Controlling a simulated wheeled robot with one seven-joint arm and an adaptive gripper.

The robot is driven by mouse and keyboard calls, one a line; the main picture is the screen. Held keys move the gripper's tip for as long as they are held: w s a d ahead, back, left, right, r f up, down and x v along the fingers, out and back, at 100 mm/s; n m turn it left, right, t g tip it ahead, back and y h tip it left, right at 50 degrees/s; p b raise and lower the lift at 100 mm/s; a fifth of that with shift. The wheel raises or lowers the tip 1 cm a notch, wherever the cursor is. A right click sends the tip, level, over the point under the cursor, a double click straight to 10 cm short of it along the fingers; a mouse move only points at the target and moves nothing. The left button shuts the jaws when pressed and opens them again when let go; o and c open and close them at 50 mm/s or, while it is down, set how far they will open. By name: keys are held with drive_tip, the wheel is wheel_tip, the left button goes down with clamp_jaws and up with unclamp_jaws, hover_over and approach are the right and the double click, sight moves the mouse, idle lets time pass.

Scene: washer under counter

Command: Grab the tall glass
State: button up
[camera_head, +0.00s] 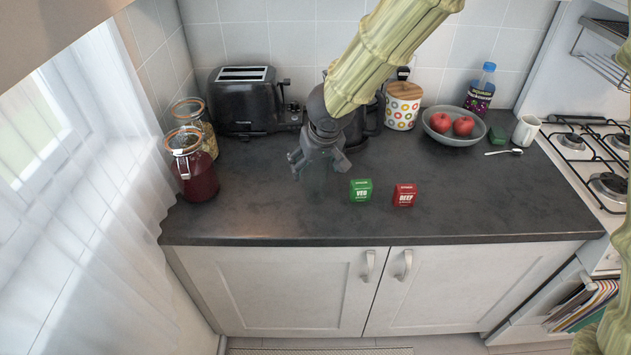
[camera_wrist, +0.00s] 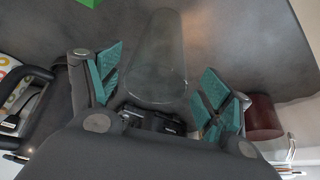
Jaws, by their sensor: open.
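The tall glass (camera_wrist: 155,50) is clear and see-through. It shows in the wrist view on the dark counter, between the two teal-padded fingers of my gripper (camera_wrist: 160,86). The fingers are apart, one on each side of the glass, with a gap visible on the left; I cannot tell whether either pad touches it. In the head view my gripper (camera_head: 319,168) points down over the counter's left-middle part, and the glass is too faint there to make out clearly.
A green box (camera_head: 361,190) and a red box (camera_head: 404,195) stand to the right. Jars, one red (camera_head: 193,172), stand at left. A toaster (camera_head: 243,101), a dark kettle and a dotted canister (camera_head: 402,107) stand behind. The front counter is clear.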

drive_tip(key=shift+p+x, duration=0.55)
drive_tip(key=shift+x, duration=2.05)
drive_tip(key=shift+w+d, duration=0.15)
drive_tip(key=shift+r, duration=0.1)
drive_tip(key=c, duration=1)
